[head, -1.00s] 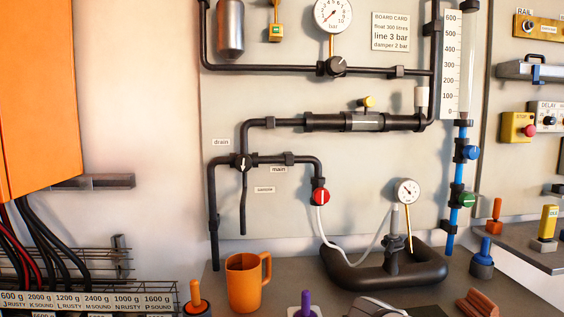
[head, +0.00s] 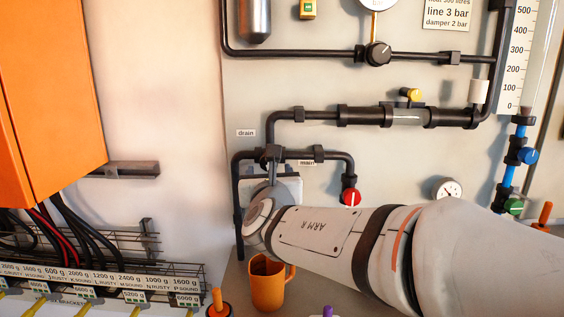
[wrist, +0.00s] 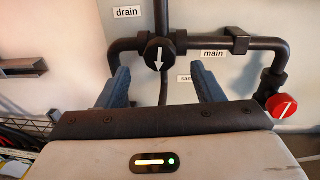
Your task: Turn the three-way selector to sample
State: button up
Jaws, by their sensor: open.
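The three-way selector (wrist: 160,54) is a round black knob with a white arrow pointing down, on the black pipe junction in the wrist view. My gripper (wrist: 160,68) is open, its two blue-grey fingers apart to the left and right of the knob, slightly below it in the picture. I cannot tell whether they touch it. The "drain" label (wrist: 127,12) is upper left of the knob and the "main" label (wrist: 213,54) is to its right. A lower label (wrist: 185,78), partly hidden by the right finger, starts with "sam". In the head view my gripper mostly hides the selector.
A red knob (head: 351,197) sits on the pipe end right of the selector; it also shows in the wrist view (wrist: 282,106). An orange mug (head: 267,284) stands below my arm. A wire rack (head: 110,255) and an orange cabinet (head: 50,100) are at the left.

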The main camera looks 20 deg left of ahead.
jog(key=shift+x, duration=2.35)
jog(key=shift+c, duration=0.2)
jog(key=c, duration=0.9)
jog(key=shift+n+p, duration=0.4)
jog(key=shift+n, duration=0.3)
jog(key=shift+c, duration=0.2)
jog(key=o, duration=1)
jog(key=shift+d, duration=0.1)
